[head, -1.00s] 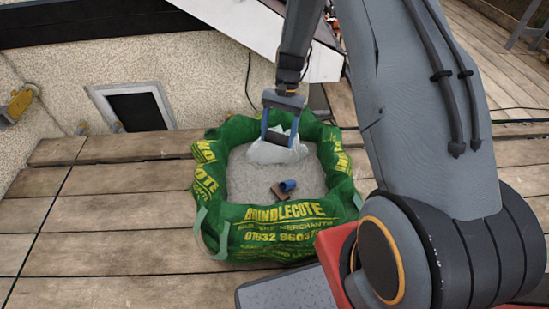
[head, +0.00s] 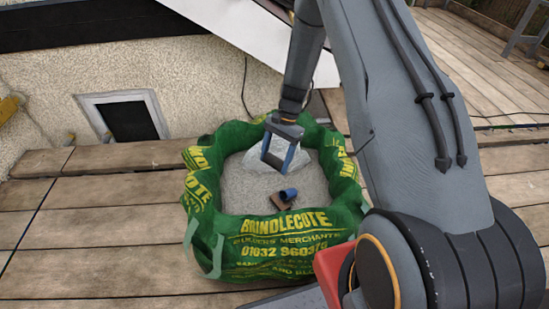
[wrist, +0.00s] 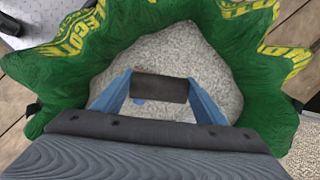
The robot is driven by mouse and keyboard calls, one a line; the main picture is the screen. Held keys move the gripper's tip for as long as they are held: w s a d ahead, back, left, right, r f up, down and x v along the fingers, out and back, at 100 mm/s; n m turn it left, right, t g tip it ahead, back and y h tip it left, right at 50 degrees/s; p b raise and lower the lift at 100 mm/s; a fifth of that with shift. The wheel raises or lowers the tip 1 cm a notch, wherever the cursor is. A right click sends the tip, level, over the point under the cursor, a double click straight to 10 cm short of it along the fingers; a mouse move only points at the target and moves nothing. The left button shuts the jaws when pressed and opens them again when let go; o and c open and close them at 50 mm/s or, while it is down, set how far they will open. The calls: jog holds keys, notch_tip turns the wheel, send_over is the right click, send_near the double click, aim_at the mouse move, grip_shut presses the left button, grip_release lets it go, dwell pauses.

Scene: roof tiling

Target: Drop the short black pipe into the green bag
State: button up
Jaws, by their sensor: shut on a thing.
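My gripper (head: 277,160) hangs over the open top of the green bag (head: 280,240), with its blue fingers pointing down. In the wrist view the gripper (wrist: 159,92) is shut on the short black pipe (wrist: 159,87), which lies crosswise between the two fingers. The pipe is above the grey fill, inside the outline of the bag's rim. The green bag also surrounds it in the wrist view (wrist: 75,70). In the head view the pipe is small and hard to make out between the fingers.
Grey gravel-like fill (head: 240,190) lies in the bag, with a blue piece (head: 289,194) and a brown piece (head: 282,203) on it. A pale sack-like thing (head: 262,160) lies behind the gripper. Wooden boards (head: 90,230) surround the bag; a wall with a small window (head: 130,118) stands behind.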

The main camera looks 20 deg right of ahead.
aim_at(275, 166)
jog(key=shift+f+b, duration=1.1)
jog(key=shift+f, duration=0.8)
jog(key=o, duration=1.1)
jog(key=p+v, duration=0.1)
jog(key=v, duration=0.7)
